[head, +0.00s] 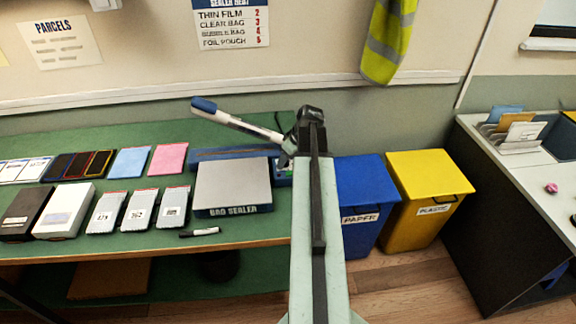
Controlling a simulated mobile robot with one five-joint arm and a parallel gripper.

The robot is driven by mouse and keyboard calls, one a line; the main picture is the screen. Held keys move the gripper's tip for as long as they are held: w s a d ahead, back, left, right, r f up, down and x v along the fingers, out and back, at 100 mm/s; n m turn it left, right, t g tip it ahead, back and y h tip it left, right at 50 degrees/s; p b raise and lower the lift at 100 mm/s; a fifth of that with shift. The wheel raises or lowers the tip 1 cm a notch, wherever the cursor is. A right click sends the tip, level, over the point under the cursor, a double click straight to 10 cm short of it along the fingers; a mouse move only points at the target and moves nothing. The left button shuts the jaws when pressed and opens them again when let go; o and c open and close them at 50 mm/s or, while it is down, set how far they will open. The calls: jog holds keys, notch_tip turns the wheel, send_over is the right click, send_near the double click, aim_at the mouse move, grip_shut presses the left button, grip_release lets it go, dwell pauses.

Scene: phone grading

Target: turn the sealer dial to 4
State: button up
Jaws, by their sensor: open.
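The bag sealer (233,187) stands at the right end of the green table, with a grey top plate and a blue body lettered BAG SEALER. Its white lever with a blue handle (237,121) is raised and slants up to the left. A small part of the sealer's right end (284,172) shows beside my arm. I cannot make out the dial or its setting; my arm covers that area. My gripper (289,146) is at the far end of my arm, over the sealer's right end. Its jaws are open, but its fingertips are mostly hidden.
A marker (200,232) lies before the sealer. Phones, boxes and coloured pouches cover the table's left. A wall sign (231,22) lists bag types with numbers. Blue (362,190) and yellow (428,185) bins stand right of the table, before a dark-sided desk (500,210).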

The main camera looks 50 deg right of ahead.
grip_shut()
jog(key=shift+d, duration=0.2)
jog(key=shift+a+m, duration=0.25)
jog(key=shift+m, duration=0.05)
jog(key=m+h, duration=0.1)
jog(key=m, duration=0.1)
jog(key=shift+a+m, duration=0.15)
jog(key=shift+m, duration=0.15)
jog(key=m+h, duration=0.1)
jog(key=m, duration=0.2)
jog(key=m+g+h, duration=0.1)
jog(key=m, duration=0.2)
jog(key=shift+w+a+h, duration=0.1)
jog(key=shift+a+h, duration=0.1)
jog(key=shift+h, duration=0.1)
jog(key=m, duration=0.2)
jog(key=m+g, duration=0.1)
jog(key=m, duration=0.1)
jog(key=m+g+h, duration=0.1)
jog(key=m, duration=0.1)
jog(key=shift+w+m, duration=0.25)
jog(key=shift+m, duration=0.15)
jog(key=m+g, duration=0.2)
jog(key=m, duration=0.2)
jog(key=shift+m, duration=0.3)
jog(key=shift+a, duration=0.1)
